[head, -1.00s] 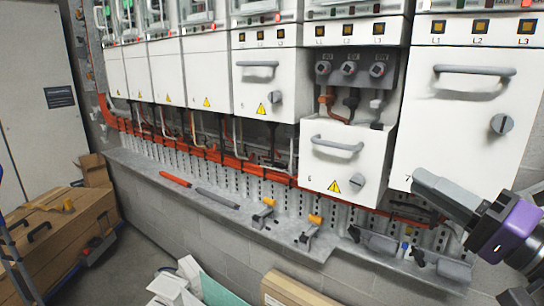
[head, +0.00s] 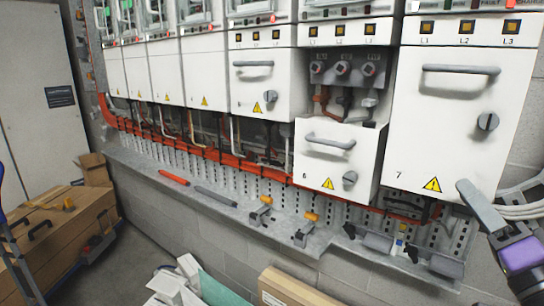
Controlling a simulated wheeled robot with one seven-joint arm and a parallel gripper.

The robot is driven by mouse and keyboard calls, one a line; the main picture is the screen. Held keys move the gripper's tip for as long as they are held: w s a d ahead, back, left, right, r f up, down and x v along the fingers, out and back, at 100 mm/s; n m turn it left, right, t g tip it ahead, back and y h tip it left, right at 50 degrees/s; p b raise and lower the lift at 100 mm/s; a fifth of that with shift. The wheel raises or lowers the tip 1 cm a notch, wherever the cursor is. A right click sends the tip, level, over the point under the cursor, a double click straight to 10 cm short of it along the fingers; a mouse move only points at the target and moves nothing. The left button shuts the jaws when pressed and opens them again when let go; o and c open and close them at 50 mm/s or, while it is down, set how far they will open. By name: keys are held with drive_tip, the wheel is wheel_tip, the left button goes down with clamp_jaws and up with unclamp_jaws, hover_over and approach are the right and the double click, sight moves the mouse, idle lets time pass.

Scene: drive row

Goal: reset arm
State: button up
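My gripper (head: 480,207) is at the right edge of the head view, grey with a purple band behind it. It is in front of the lower right of the drawer marked 7 (head: 450,135), close to it in the picture; I cannot tell whether they touch. Only one long grey finger shows clearly, so its opening is hidden. Nothing is seen held in it. Drawer 7 sits flush with a grey handle and knob. Drawer 6 (head: 325,165) stands pulled forward and lower, with three connectors (head: 343,69) exposed above it.
A grey ledge (head: 215,205) runs under the drawers. On it lie a red-handled tool (head: 174,178), a grey tool (head: 215,197) and clamps with orange ends (head: 306,228). Boxes (head: 290,288) lie on the floor at the bottom. Grey floor shows at lower left.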

drive_tip(key=s+a+f+g+h, duration=0.1)
drive_tip(key=s+f+h, duration=0.2)
drive_tip(key=s+f, duration=0.35)
drive_tip(key=s+a+f+g+h, duration=0.1)
drive_tip(key=s+f+h, duration=0.25)
drive_tip(key=f, duration=0.65)
drive_tip(key=s+a+f+n+g+y, duration=0.1)
drive_tip(key=s+a+f+n, duration=0.1)
drive_tip(key=s, duration=0.7)
drive_tip(key=s+a+f+n+g+y, duration=0.2)
drive_tip(key=s+a+f+n, duration=0.1)
drive_tip(key=s+a+f, duration=0.2)
drive_tip(key=s+a+f+n+g+y, duration=0.1)
drive_tip(key=s+f, duration=0.5)
drive_tip(key=s, duration=0.8)
drive_tip(key=a+n+g, duration=0.1)
drive_tip(key=a+n, duration=0.1)
drive_tip(key=a, duration=0.1)
drive_tip(key=shift+f, duration=0.35)
drive_tip(key=shift+y, duration=0.25)
